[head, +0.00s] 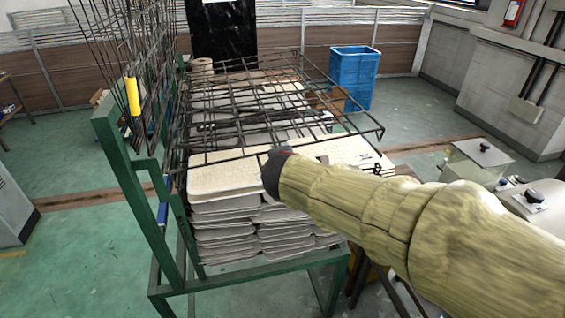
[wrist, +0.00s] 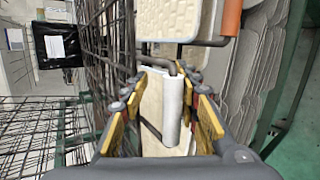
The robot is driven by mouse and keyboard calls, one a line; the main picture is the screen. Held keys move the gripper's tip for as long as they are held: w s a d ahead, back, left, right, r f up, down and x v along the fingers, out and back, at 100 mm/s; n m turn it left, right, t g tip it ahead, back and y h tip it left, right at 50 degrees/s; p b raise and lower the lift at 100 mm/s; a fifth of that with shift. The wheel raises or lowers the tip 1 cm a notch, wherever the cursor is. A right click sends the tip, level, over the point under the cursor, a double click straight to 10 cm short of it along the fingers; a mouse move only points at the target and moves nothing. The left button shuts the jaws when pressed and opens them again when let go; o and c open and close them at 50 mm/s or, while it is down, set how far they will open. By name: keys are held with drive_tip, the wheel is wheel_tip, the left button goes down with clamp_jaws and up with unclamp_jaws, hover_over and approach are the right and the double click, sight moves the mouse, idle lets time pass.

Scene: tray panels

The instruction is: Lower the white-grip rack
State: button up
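A white grip (wrist: 173,105) on a bent dark rod stands between the finger pads of my gripper (wrist: 166,82) in the wrist view. The fingers are open, with a gap visible on either side of the grip. In the head view, the dark end of my gripper (head: 274,172) is at the front of the tray stacks, and my arm hides the fingers and the white grip. A wire rack (head: 345,107) lies about level above the pale trays (head: 222,178). I cannot tell for certain which rack carries the white grip.
Upright wire racks with a yellow grip (head: 132,96) stand at the left of the green frame (head: 132,172). An orange grip (wrist: 232,16) is near the white one. A blue crate (head: 354,78) stands behind, and open floor lies to the left.

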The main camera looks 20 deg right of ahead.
drive_tip(key=v, duration=1.2)
idle(0.6)
drive_tip(key=s+d+f+m+g+y+b, duration=0.1)
drive_tip(key=s+d+f+m+g, duration=0.1)
drive_tip(key=s+f+m, duration=0.5)
drive_tip(key=s+d+f+m+g+y+b, duration=0.1)
drive_tip(key=s+f+m+g+y+b, duration=0.1)
drive_tip(key=s+f+m, duration=0.6)
drive_tip(key=s+m+g, duration=0.1)
drive_tip(key=s+m, duration=0.1)
drive_tip(key=s, duration=0.3)
drive_tip(key=shift+d+f+m+g, duration=0.3)
drive_tip(key=shift+d+f, duration=0.05)
drive_tip(key=shift+s, duration=0.1)
